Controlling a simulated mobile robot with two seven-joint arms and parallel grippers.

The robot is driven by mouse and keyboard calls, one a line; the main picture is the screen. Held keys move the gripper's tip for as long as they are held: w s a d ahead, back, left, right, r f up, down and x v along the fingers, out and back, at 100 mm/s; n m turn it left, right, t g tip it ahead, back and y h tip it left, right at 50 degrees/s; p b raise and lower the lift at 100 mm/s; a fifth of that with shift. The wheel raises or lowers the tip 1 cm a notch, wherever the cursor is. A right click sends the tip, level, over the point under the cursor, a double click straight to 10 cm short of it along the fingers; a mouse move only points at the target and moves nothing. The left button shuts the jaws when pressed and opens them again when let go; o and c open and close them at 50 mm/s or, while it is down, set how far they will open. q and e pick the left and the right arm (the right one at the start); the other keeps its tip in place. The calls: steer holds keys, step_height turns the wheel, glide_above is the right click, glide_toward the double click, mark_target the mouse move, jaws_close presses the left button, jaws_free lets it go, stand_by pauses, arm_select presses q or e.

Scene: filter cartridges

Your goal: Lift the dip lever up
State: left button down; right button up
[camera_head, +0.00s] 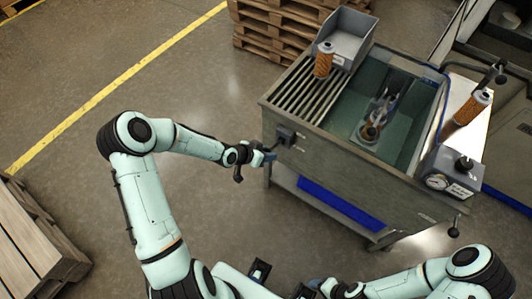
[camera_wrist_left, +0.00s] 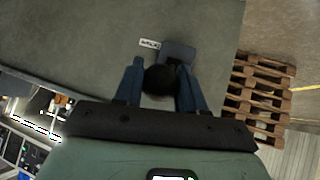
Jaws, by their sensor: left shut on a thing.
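The dip lever is on the left side of the wash tank (camera_head: 330,165), at a dark housing (camera_head: 285,135). Its round black knob (camera_wrist_left: 160,80) shows in the left wrist view, with a grey block (camera_wrist_left: 178,52) and a small white label (camera_wrist_left: 149,44) beyond it. My left gripper (camera_head: 264,155) is at the lever. Its blue fingers (camera_wrist_left: 160,88) are shut on the knob, one on each side.
An orange cartridge (camera_head: 323,60) stands by a grey bin (camera_head: 345,38) at the slatted rack (camera_head: 310,90). Another orange cartridge (camera_head: 472,108) is on the right-hand side. A gauge box (camera_head: 450,175) sits at the front right corner.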

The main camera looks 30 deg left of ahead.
arm_select(q)
steer(key=shift+w+r, duration=0.25)
steer(key=c, duration=0.7)
jaws_free()
steer(key=shift+s+f, duration=0.1)
steer(key=shift+s+a+r, duration=0.25)
steer(key=shift+s+r, duration=0.1)
steer(key=p+v, duration=0.5)
steer(key=v, duration=0.7)
steer(key=shift+s, duration=0.2)
arm_select(e)
steer(key=w+r, duration=0.5)
steer(key=r, duration=0.1)
steer(key=shift+r+t, duration=0.3)
steer(key=shift+r, duration=0.05)
steer(key=shift+s, duration=0.1)
